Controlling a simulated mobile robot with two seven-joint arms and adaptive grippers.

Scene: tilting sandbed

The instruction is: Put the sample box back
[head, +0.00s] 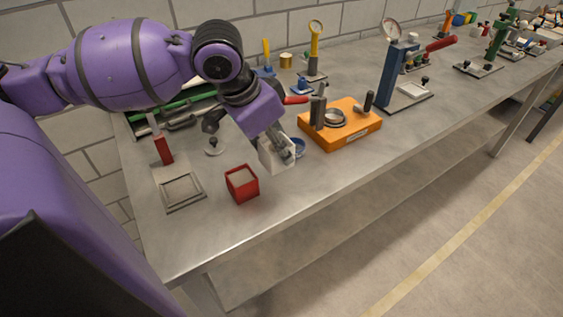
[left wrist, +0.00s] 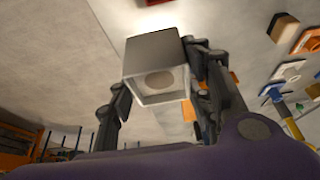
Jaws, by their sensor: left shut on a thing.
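My left gripper (head: 280,152) is shut on a pale grey-white box (head: 268,157), between the red box and the orange device. In the left wrist view the box (left wrist: 155,48) sits between the two dark fingers of the gripper (left wrist: 158,82). Its square face towards the camera has a pale rim and a round beige patch inside. Whether it touches the table cannot be told. My right gripper is not in view.
A red open box (head: 242,184) stands near the table's front edge. Left of it lies a square metal frame (head: 181,191) with a red-handled post (head: 163,150). The front strip of grey table (head: 310,195) is clear.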

